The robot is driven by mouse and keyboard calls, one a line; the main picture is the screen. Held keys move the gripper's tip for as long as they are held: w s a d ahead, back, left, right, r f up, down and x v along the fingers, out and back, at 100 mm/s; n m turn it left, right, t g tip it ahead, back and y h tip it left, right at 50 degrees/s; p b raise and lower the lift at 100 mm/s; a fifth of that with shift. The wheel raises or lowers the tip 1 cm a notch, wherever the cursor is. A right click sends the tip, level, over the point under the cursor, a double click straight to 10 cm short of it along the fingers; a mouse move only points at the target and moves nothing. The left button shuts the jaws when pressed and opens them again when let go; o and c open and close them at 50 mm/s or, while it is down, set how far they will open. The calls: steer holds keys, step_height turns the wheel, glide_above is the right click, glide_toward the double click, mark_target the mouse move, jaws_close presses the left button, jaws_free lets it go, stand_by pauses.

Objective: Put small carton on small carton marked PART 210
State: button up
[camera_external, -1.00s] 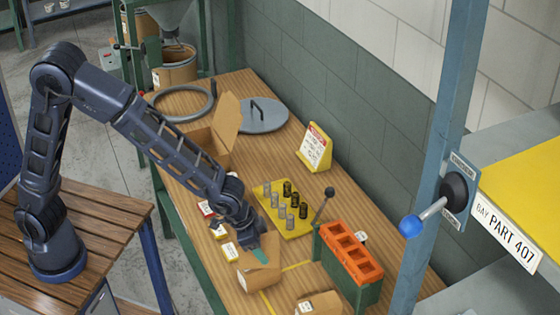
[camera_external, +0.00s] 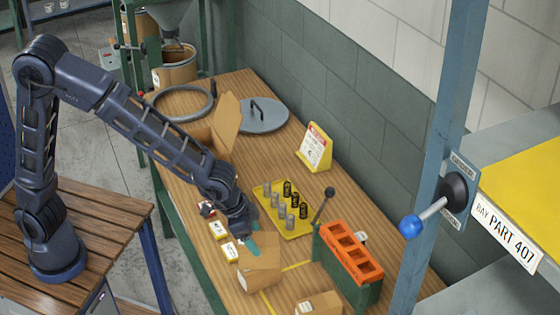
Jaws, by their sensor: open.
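A small brown carton (camera_external: 259,271) stands on the wooden bench, near its front left edge, with a pale label on its left side. A second small brown carton (camera_external: 322,302) is farther right at the bottom edge of the view, partly cut off, also with a pale label. The print on both labels is too small to read, so I cannot tell which is PART 210. My gripper (camera_external: 252,246) is open and points down just behind the first carton's upper edge. A teal fingertip shows there; whether it touches the carton is unclear.
Small labelled boxes (camera_external: 218,230) lie left of my gripper. A yellow tray (camera_external: 294,231) with several springs is to its right, near a lever and an orange-topped green block (camera_external: 350,252). An open larger carton (camera_external: 228,124) and a round lid (camera_external: 262,115) are farther back.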

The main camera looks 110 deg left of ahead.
steer(key=v, duration=0.7)
steer(key=s+d+r+m, duration=0.1)
steer(key=s+d+r, duration=0.2)
steer(key=s, duration=0.2)
steer(key=s+d+r+h, duration=0.1)
steer(key=s+d+r, duration=0.15)
steer(key=s, duration=0.35)
steer(key=s+d+r+m, duration=0.1)
steer(key=s+d+r, duration=0.1)
steer(key=s+r, duration=0.25)
steer(key=s+d+m, duration=0.1)
steer(key=s+d, duration=0.2)
steer(key=s, duration=0.7)
steer(key=s+d+m, duration=0.1)
steer(key=s+d, duration=0.2)
steer(key=s, duration=0.7)
steer(key=shift+s+m+h, duration=0.3)
steer(key=shift+s+h, duration=0.05)
steer(key=shift+h, duration=0.05)
steer(key=shift+r, duration=0.1)
